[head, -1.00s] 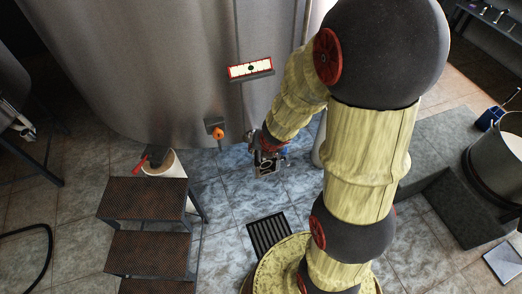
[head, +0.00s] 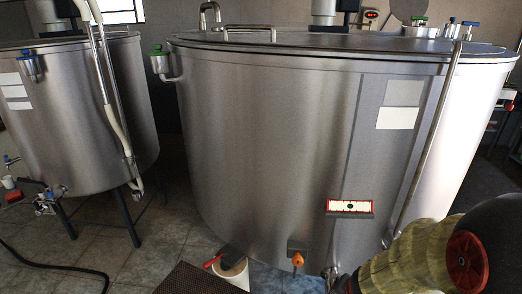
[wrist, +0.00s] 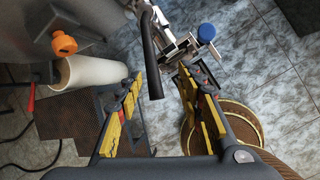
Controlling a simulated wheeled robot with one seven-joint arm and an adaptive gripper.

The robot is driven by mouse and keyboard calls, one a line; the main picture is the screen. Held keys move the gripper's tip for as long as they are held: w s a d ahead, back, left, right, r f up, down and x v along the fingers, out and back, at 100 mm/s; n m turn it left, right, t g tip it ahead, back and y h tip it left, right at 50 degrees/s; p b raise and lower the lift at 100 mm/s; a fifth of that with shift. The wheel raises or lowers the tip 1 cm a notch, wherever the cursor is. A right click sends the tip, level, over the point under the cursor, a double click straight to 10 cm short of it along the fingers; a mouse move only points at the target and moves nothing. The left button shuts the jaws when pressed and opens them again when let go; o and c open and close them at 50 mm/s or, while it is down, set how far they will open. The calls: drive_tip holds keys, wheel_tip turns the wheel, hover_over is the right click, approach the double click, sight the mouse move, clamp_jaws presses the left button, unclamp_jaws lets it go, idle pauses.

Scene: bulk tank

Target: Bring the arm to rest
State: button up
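My arm (head: 415,262) reaches in from the lower right of the head view, low in front of the large steel tank (head: 270,140). Its end runs to the bottom edge there, so the fingers cannot be made out. In the wrist view my gripper (wrist: 160,80) is open, its yellow and black fingers spread apart. A dark lever handle (wrist: 151,60) of a metal outlet fitting (wrist: 178,45) with a blue cap (wrist: 206,33) shows between and beyond the fingertips. I cannot tell whether it lies within their reach. No held object shows.
An orange knob (head: 297,259) sits low on the tank, near a white container (head: 234,272) with a red handle (head: 212,261). Dark steps (head: 190,280) stand in front. A smaller tank (head: 85,115) is at left. A hose (head: 50,266) lies on the floor.

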drive_tip(key=s+d+r+m+g+h, duration=0.2)
drive_tip(key=s+d+r+m+h, duration=0.45)
drive_tip(key=m, duration=0.85)
drive_tip(key=s+a+r+m+t+y, duration=0.1)
drive_tip(key=s+a+r+m+y, duration=0.2)
drive_tip(key=s+a+r+m, duration=0.2)
drive_tip(key=s+a+r+m+t+y, duration=0.1)
drive_tip(key=s+a+r+m+y, duration=0.3)
drive_tip(key=a+r, duration=0.7)
wheel_tip(320, 180, up, 3)
drive_tip(key=s+m, duration=0.2)
drive_tip(key=m, duration=0.1)
drive_tip(key=shift+f+m+t, duration=0.15)
drive_tip(key=shift+m+t, duration=0.25)
drive_tip(key=shift+d+y, duration=0.1)
drive_tip(key=shift+y, duration=0.15)
drive_tip(key=shift+c, duration=0.4)
